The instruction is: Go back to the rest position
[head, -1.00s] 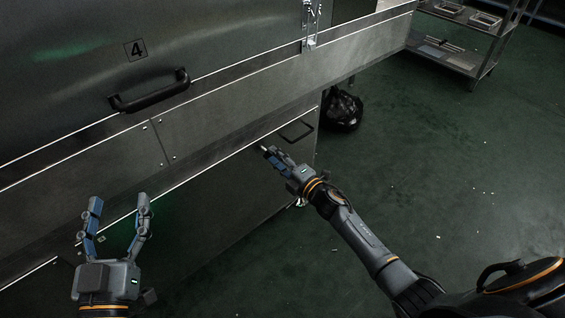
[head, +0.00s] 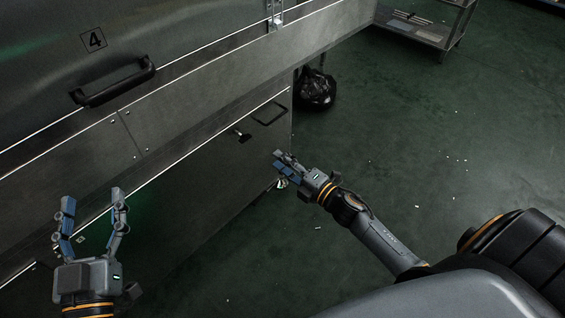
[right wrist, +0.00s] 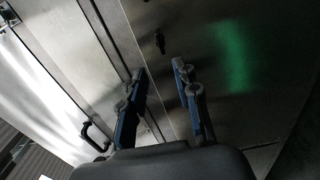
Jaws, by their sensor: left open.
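My left gripper (head: 92,195) is open and empty at the lower left of the head view, in front of the steel dryer (head: 190,110). My right gripper (head: 279,160) is right of the dryer's lower panel, with nothing seen in it. In the right wrist view its two fingers (right wrist: 160,68) stand apart with a gap between the tips. A small black latch (head: 242,135) on the lower panel is apart from the right gripper. It also shows beyond the fingertips in the right wrist view (right wrist: 160,42).
A black handle (head: 115,82) juts from the dryer under the number 4. A thin black handle (head: 270,113) is on the lower panel. A black bag (head: 316,90) lies on the floor by the dryer's end. A metal rack (head: 425,25) stands behind. The green floor at right is mostly clear.

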